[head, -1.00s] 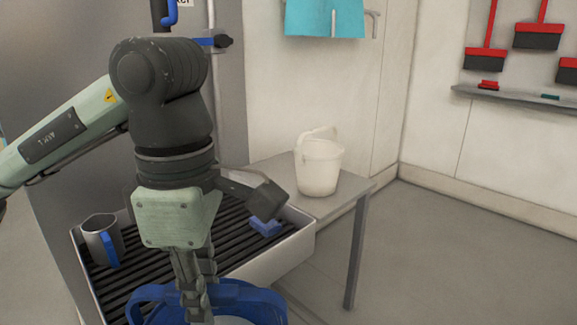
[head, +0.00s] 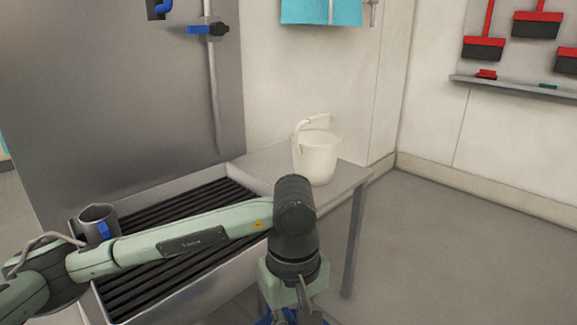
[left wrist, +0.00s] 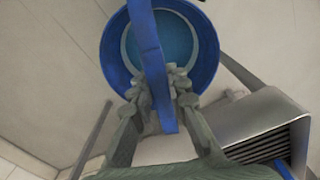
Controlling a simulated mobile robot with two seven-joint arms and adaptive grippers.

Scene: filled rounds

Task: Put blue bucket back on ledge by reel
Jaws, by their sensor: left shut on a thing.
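My left gripper (head: 290,312) is at the bottom middle of the head view, past the tray's right front corner. In the left wrist view it (left wrist: 158,88) is shut on the upright handle of the blue bucket (left wrist: 207,60), which hangs below it. Teal liquid shows inside the bucket. In the head view only bits of blue of the bucket (head: 264,321) show at the bottom edge. A grey table-like ledge (head: 346,178) stands against the wall, and I cannot tell if it is the task's ledge. No reel is clearly visible. My right gripper is out of view.
A white bucket (head: 317,160) stands on the grey ledge. A slatted drain tray (head: 247,161) lies to its left, with a grey jug (head: 97,222) at the tray's left end. The floor to the right is clear. Red brushes (head: 484,48) hang on the right wall.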

